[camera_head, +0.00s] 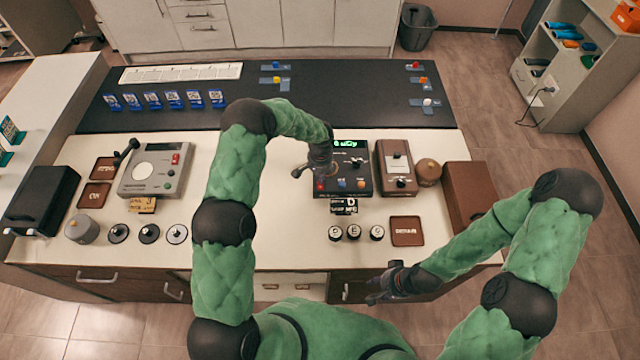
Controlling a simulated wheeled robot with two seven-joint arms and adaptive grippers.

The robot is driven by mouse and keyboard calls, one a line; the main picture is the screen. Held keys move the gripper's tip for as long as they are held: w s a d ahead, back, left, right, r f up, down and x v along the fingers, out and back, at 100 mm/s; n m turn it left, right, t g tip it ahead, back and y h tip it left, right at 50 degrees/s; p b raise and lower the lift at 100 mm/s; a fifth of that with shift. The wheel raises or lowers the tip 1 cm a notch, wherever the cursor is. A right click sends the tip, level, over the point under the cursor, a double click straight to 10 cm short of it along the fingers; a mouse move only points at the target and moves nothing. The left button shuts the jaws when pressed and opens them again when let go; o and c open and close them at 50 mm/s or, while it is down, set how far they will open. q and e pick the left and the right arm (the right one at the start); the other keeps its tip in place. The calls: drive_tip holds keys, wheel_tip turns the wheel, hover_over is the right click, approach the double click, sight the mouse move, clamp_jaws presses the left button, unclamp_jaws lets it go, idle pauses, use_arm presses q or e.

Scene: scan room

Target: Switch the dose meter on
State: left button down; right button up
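The dose meter (352,178) is a dark box on the white bench, right of centre. Its display (350,144) is lit green and seems to read in uGy; the first characters are partly covered. Its face has a red control (320,185), a blue one, an orange one and a dark knob. My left gripper (306,173) is over the meter's left edge, above the red control. Its fingers are small and partly hidden by the wrist, and I cannot tell whether it touches. My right gripper (378,289) is empty with fingers apart, in front of the bench's near edge.
A brown device (396,170) with a switch stands right of the meter, beside a round brown knob-topped pot (428,172) and a brown box (468,190). A grey instrument (157,170) stands left.

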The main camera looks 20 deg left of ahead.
use_arm(q)
drive_tip(key=shift+r+p, duration=1.25)
drive_tip(key=shift+r, duration=2.25)
